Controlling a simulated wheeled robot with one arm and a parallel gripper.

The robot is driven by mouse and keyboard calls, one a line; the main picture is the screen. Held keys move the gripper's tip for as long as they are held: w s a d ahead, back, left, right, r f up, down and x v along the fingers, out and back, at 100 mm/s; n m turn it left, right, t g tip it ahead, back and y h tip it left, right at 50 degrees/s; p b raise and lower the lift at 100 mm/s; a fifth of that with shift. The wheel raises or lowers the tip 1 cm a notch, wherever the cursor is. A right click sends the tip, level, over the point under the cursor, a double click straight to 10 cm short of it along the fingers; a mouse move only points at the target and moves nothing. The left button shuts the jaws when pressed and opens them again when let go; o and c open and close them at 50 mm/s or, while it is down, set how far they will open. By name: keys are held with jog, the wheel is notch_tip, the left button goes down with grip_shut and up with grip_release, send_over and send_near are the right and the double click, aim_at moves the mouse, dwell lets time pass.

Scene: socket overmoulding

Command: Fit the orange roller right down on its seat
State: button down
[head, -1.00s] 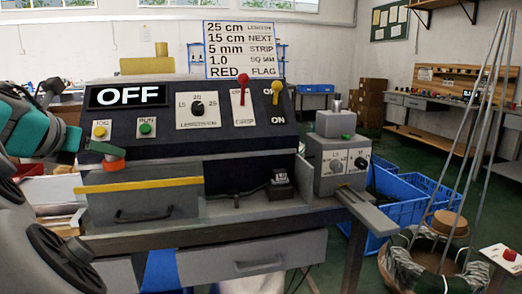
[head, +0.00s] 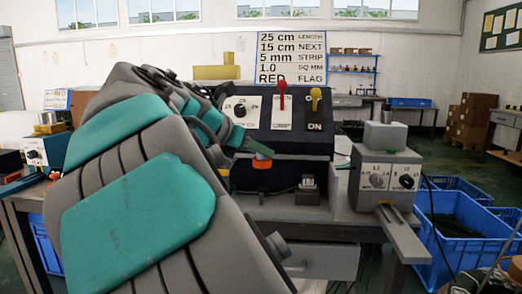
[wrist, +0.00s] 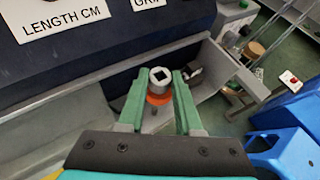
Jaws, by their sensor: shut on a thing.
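The orange roller (head: 262,164) is in my gripper (head: 258,153), in front of the dark sloped control panel (head: 306,143). In the wrist view the roller (wrist: 158,98) sits between the two green fingers of my gripper (wrist: 158,88). A pale grey hub with a dark square hole stands at its top. The fingers are shut on it. The roller is over the grey bench ledge, left of a small black block (head: 307,192). I cannot tell which part is its seat, or whether the roller touches anything below.
A grey box with two dials (head: 385,178) stands on the right of the bench. Blue crates (head: 455,225) lie on the floor to the right. My arm hides the left part of the panel. A low grey wall (wrist: 222,68) bounds the ledge.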

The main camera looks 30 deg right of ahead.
jog(key=shift+a+r+p, duration=0.1)
jog(key=shift+r+p, duration=0.1)
jog(key=shift+p, duration=0.75)
jog(key=shift+w+f+b, duration=0.1)
jog(key=shift+f+b, duration=0.6)
jog(key=shift+f, duration=2.5)
jog(key=shift+p, duration=1.3)
jog(key=shift+f, duration=1.9)
jog(key=c, duration=0.5)
grip_release()
jog(key=shift+b+v, duration=0.3)
jog(key=shift+v, duration=3.6)
